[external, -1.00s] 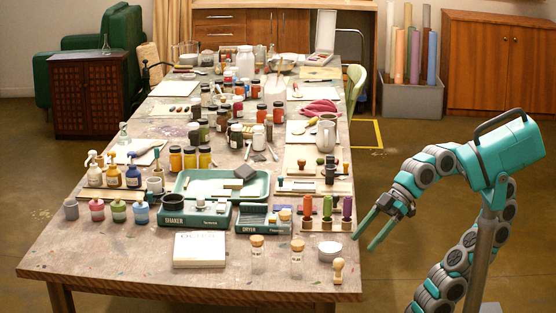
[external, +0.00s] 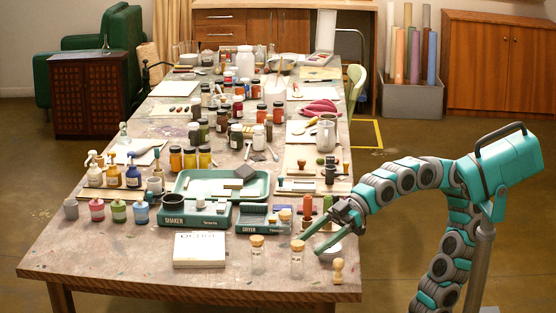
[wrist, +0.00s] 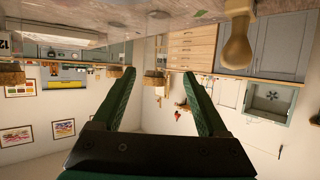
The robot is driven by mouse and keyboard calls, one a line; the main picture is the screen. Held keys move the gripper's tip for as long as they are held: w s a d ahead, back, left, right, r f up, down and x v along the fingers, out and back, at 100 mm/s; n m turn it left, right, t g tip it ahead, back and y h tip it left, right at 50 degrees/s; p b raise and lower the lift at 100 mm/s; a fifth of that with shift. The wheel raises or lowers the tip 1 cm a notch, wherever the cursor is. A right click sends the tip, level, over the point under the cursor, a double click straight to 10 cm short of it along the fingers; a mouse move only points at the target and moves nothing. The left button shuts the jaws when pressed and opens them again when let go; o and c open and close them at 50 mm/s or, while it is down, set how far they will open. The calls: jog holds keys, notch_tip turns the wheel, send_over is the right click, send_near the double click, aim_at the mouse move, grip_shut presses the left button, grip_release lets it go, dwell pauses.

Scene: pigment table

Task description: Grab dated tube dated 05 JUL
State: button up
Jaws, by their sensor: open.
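Two small glass tubes with cork tops stand at the front of the table, a left one (external: 257,257) and a right one (external: 297,261). Their labels are too small to read in the external view. My gripper (external: 310,243) is open and empty, its fingers pointing left, close to the right tube. In the wrist view, which is upside down, my gripper (wrist: 159,74) shows spread fingers with a cork top (wrist: 155,78) visible between them. Another cork (wrist: 10,77) is at the left edge, below a label (wrist: 4,43) reading "12", cut off by the frame.
A wooden stamp (external: 338,271) stands right of the tubes; it also hangs large in the wrist view (wrist: 236,45). A white bowl (external: 329,250) is partly behind my fingers.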

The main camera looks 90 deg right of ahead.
aim_at(297, 251)
jog(key=shift+w+d+b+x, duration=0.15)
jog(key=shift+b+x, duration=0.05)
jog(key=shift+x, duration=1.1)
jog(key=shift+w+d+b+x, duration=0.15)
jog(key=shift+x, duration=1.1)
jog(key=shift+r, duration=0.1)
grip_shut()
